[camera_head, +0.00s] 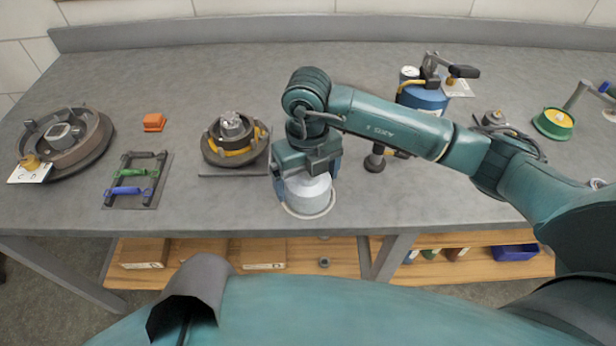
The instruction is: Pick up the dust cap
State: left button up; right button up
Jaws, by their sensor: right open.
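A silver, round-topped cap, which looks like the dust cap (307,193), stands on the grey workbench near its front edge. A pale ring shows around its foot. My right gripper (306,178) points down from above, right over the cap. Its jaws are open, with a finger at the left and right of the cap's upper part. The gripper body hides the back of the cap, and I cannot tell whether the fingers touch it. My left gripper is not in view.
A hub with a yellow band (233,138) stands just left of my right gripper. A brake drum (65,143), a tool rack (137,180) and an orange block (154,122) are farther left. A blue canister (424,100) and a green-rimmed tub (553,123) stand right, behind my arm.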

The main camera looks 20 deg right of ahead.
jog(key=shift+f, duration=0.25)
jog(key=c, duration=0.8)
jog(key=shift+o, duration=0.2)
jog(key=shift+r, duration=0.1)
